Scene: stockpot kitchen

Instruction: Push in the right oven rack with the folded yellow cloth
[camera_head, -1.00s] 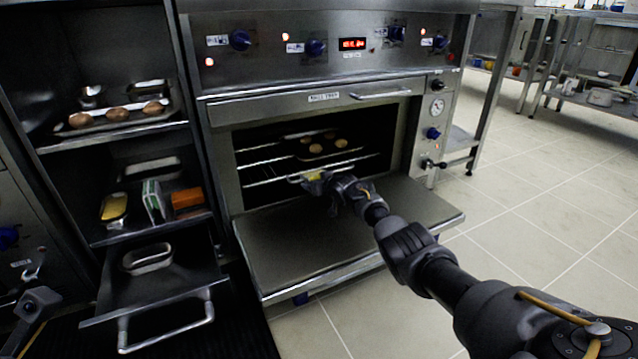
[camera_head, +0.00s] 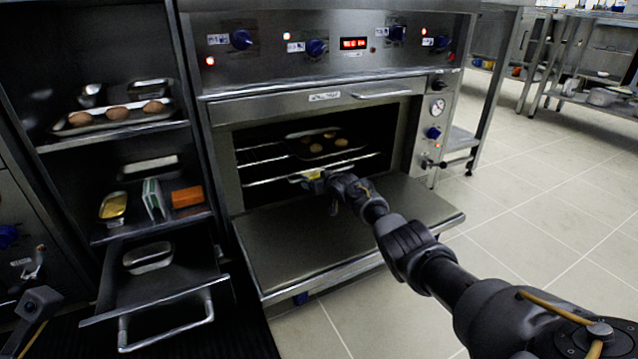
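The oven stands open with its door (camera_head: 310,235) folded down flat. Inside, a dark tray with several round browned items (camera_head: 322,144) sits on wire rack rails. The front of the oven rack (camera_head: 300,178) shows at the mouth of the oven. My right gripper (camera_head: 322,184) is at this front edge, above the back of the door. A small patch of yellow, likely the folded cloth (camera_head: 333,180), shows at its fingers; most of it is hidden. I cannot tell how far the fingers are closed. My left gripper cannot be made out.
A shelf unit on the left holds a tray of brown loaves (camera_head: 115,115), a yellow-filled tin (camera_head: 113,206) and an orange block (camera_head: 187,197). Below, a drawer with a metal pan (camera_head: 148,257) is pulled out. The tiled floor (camera_head: 540,200) on the right is clear.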

